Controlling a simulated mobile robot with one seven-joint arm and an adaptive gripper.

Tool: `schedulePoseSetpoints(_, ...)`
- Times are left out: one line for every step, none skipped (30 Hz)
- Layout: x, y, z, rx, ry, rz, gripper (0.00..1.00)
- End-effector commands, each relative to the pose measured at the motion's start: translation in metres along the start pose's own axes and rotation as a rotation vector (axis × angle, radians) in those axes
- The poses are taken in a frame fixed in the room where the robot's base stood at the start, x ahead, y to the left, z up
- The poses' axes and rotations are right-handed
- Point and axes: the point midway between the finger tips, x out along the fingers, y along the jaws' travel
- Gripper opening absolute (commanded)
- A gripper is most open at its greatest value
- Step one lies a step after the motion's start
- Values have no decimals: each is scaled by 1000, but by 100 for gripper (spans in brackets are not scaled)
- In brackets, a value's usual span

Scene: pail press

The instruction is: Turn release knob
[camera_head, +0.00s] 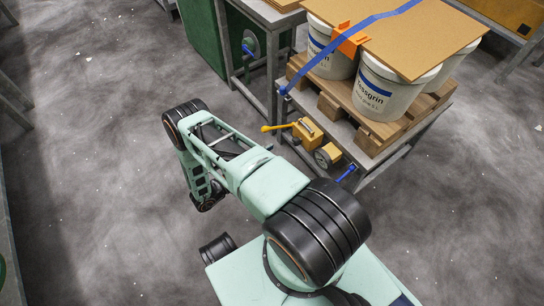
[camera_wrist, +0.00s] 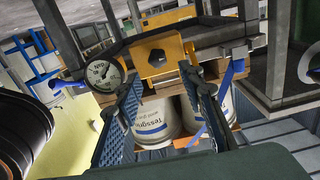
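A yellow press block (camera_head: 307,131) with a yellow lever (camera_head: 277,127) sits on the near edge of the pallet stand. In the wrist view, the yellow block (camera_wrist: 168,74) faces me and has a dark angular knob (camera_wrist: 157,57) in its middle; I cannot tell for sure that it is the release knob. A round dial gauge (camera_wrist: 103,73) is beside the block. My gripper (camera_wrist: 160,80) shows two dark blue mesh fingers, spread apart with nothing held. The block is beyond the fingertips and no contact shows. In the head view my gripper cannot be made out.
White pails (camera_head: 389,87) stand on a wooden pallet (camera_head: 345,112) under a brown board (camera_head: 405,35), with a blue strap (camera_head: 335,45) over it. A blue fitting (camera_head: 346,173) is at the stand's edge. A green cabinet (camera_head: 202,35) stands at the back. Grey floor (camera_head: 90,170) is clear at left.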

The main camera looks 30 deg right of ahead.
Motion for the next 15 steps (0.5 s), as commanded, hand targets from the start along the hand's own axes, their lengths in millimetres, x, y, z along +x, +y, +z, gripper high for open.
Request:
schedulePoseSetpoints(1,4,2,-10,10,5,36)
schedulePoseSetpoints(2,5,2,-14,13,7,36)
schedulePoseSetpoints(4,6,1,-17,15,8,36)
schedulePoseSetpoints(6,6,0,-17,16,8,36)
schedulePoseSetpoints(9,6,0,-17,16,8,36)
schedulePoseSetpoints(13,6,-1,-17,17,8,36)
schedulePoseSetpoints(17,6,-1,-17,17,8,36)
schedulePoseSetpoints(21,6,-1,-17,16,8,36)
schedulePoseSetpoints(26,6,-1,-17,15,9,36)
schedulePoseSetpoints(30,6,-1,-17,15,8,36)
schedulePoseSetpoints(35,6,-1,-16,15,8,36)
schedulePoseSetpoints(42,6,-2,-16,16,8,36)
schedulePoseSetpoints(46,6,-2,-15,16,8,36)
schedulePoseSetpoints(50,6,-2,-15,15,8,36)
schedulePoseSetpoints(56,6,-2,-15,14,8,36)
